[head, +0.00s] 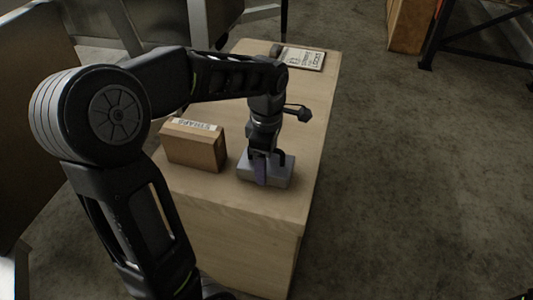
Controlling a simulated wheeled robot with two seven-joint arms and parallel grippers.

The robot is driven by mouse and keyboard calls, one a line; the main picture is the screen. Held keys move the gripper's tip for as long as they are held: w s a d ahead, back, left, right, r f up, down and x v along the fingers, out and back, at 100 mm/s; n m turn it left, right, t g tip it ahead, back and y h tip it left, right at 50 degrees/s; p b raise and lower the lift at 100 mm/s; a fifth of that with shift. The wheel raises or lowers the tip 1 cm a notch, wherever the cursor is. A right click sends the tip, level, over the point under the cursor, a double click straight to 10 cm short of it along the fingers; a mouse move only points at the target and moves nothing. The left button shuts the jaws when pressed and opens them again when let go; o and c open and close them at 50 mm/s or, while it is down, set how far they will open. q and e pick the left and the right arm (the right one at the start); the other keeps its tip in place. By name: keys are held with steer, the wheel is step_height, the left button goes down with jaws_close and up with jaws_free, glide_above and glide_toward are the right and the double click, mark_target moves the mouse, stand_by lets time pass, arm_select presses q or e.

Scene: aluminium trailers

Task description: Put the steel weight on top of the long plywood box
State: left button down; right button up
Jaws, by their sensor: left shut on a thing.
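The long plywood box (245,225) stands in the middle of the head view, its pale top running away from me. The steel weight (280,177) is a grey block over the near part of that top, by the right edge. My left gripper (265,158) points down from above and is shut on the steel weight, hiding its upper middle. The weight looks level and at or very near the box top; I cannot tell whether it touches. My right gripper is not in view.
A small brown carton (194,150) with a white label stands on the box, left of the weight. A printed card (303,58) and a small dark object (276,49) lie at the far end. Bare floor (410,180) is on the right, a black metal frame (470,40) beyond.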

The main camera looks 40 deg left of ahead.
arm_select(q)
steer(key=shift+w+f, duration=0.1)
steer(key=shift+f, duration=0.3)
steer(key=shift+f, duration=0.1)
steer(key=shift+c, duration=0.7)
jaws_free()
steer(key=shift+f, duration=0.15)
step_height(320, 180, up, 12)
steer(key=shift+r+p, duration=0.2)
steer(key=shift+p, duration=0.85)
